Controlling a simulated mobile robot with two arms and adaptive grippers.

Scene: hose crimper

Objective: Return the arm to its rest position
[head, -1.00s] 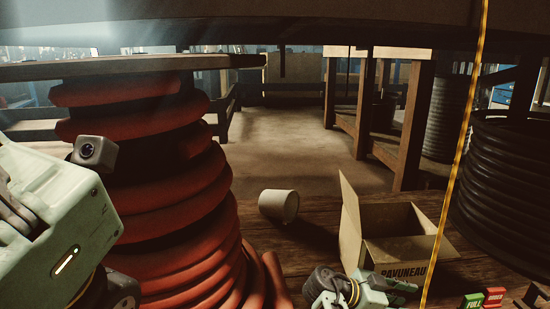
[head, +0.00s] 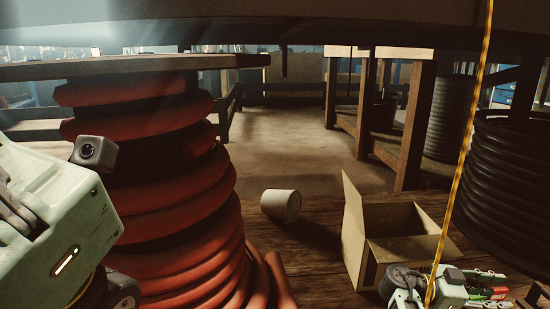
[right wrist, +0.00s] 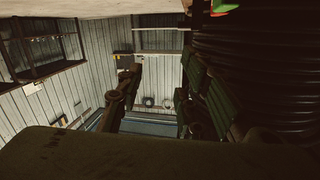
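My right gripper (head: 488,288) is at the lower right of the head view, in front of the open cardboard box and over the small red and green labelled blocks. In the right wrist view its two dark fingers (right wrist: 155,90) stand apart with nothing between them. My left arm fills the left edge of the head view as a pale green link with a small camera on it. The left gripper itself is out of the frame.
A red hose coil (head: 185,200) stands close to my left arm. A cardboard box (head: 405,220) and a tipped white cup (head: 281,205) are on the wooden surface. Black hose coils (head: 512,175) stand at the right. A yellow-black cable (head: 465,150) hangs before the box.

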